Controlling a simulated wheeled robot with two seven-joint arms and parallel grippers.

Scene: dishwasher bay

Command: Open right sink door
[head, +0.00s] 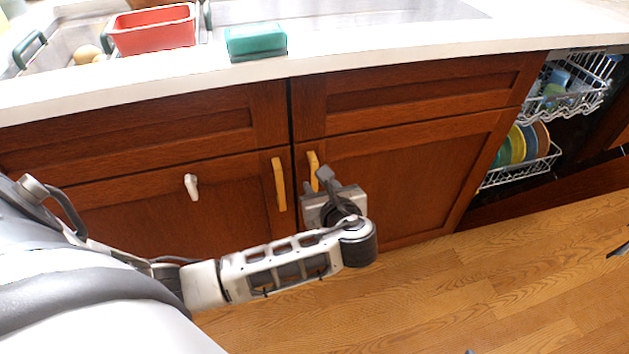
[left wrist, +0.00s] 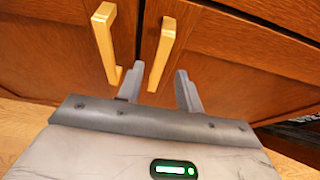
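The right sink door (head: 420,165) is a reddish-brown wood panel, shut, under the counter. Its yellow upright handle (head: 313,170) is near its left edge; it also shows in the left wrist view (left wrist: 161,55). My left gripper (head: 325,178) is in front of this door beside the handle. In the left wrist view my left gripper (left wrist: 160,82) is open, its fingers apart, with the handle's lower end between them in the picture. I cannot tell whether they touch it. My right gripper is not clearly in view.
The left sink door (head: 130,215) is shut, with its own yellow handle (head: 279,185) close by and a small white piece (head: 191,186) on it. An open dishwasher with racks (head: 520,175) of dishes is at right. A green sponge (head: 256,40) lies on the counter. Wood floor (head: 480,290) is clear.

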